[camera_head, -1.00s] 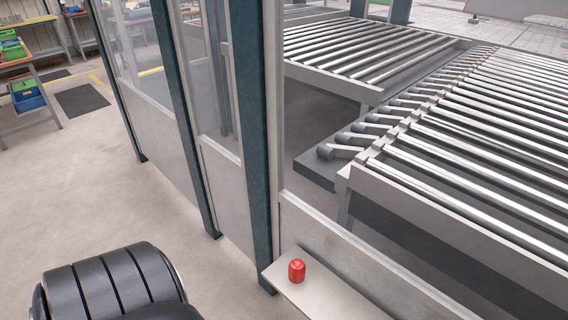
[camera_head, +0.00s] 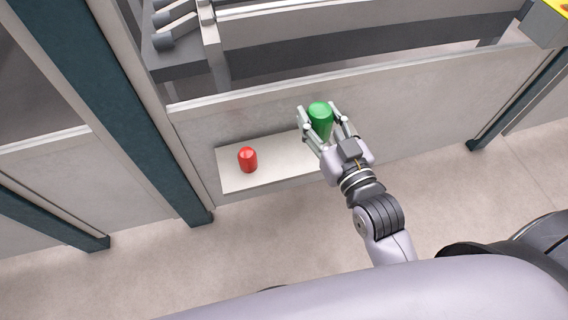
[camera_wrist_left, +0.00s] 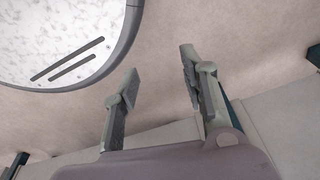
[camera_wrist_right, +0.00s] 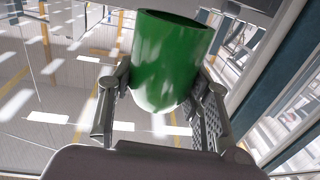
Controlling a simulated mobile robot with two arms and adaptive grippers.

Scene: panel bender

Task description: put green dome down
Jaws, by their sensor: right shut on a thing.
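The green dome (camera_head: 320,119) is a green cylinder with a rounded top. My right gripper (camera_head: 322,126) is shut on it, with a finger on each side, at the right end of the small shelf in the head view. I cannot tell whether its base touches the shelf. In the right wrist view the green dome (camera_wrist_right: 168,60) sits between the fingers, its flat end away from the palm. My left gripper (camera_wrist_left: 158,88) shows in the left wrist view, open and empty above the floor.
A red dome (camera_head: 248,159) stands on the left part of the light shelf (camera_head: 232,181), which is fixed to a grey panel wall. Bare shelf lies between the two domes. A dark teal post (camera_head: 120,110) stands left of the shelf. Roller conveyor parts lie behind the panel.

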